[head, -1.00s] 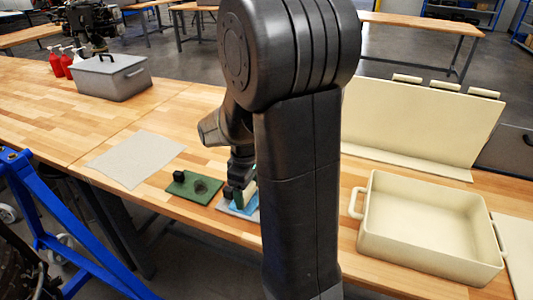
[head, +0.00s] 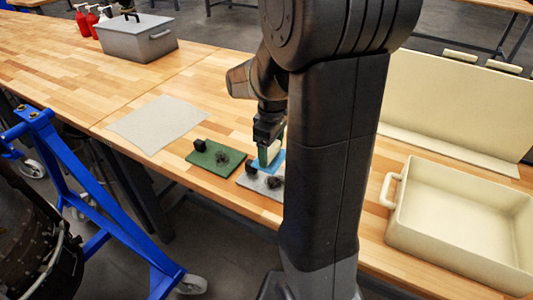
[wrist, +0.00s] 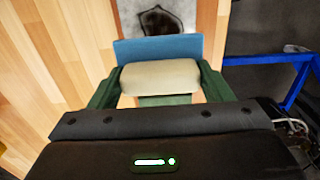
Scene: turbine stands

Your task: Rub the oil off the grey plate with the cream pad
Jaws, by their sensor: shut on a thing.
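My gripper (wrist: 160,90) has green fingers shut on a cream pad (wrist: 160,76). A wider blue slab (wrist: 157,48) shows just beyond the cream part; I cannot tell whether it is joined to it. In the head view my gripper (head: 270,150) is over the far part of the grey plate (head: 258,187), with the blue slab under it. The grey plate lies near the bench's front edge and carries a dark oil patch (head: 275,182) and a small black block (head: 251,168). The patch also shows in the wrist view (wrist: 162,18). Whether the slab touches the plate is unclear.
A green plate (head: 228,167) with a dark patch and black block lies left of the grey plate. A light grey sheet (head: 157,124) lies farther left. A cream tray (head: 395,218) is at right, a grey lidded box (head: 137,45) at back left. A blue frame (head: 85,195) stands before the bench.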

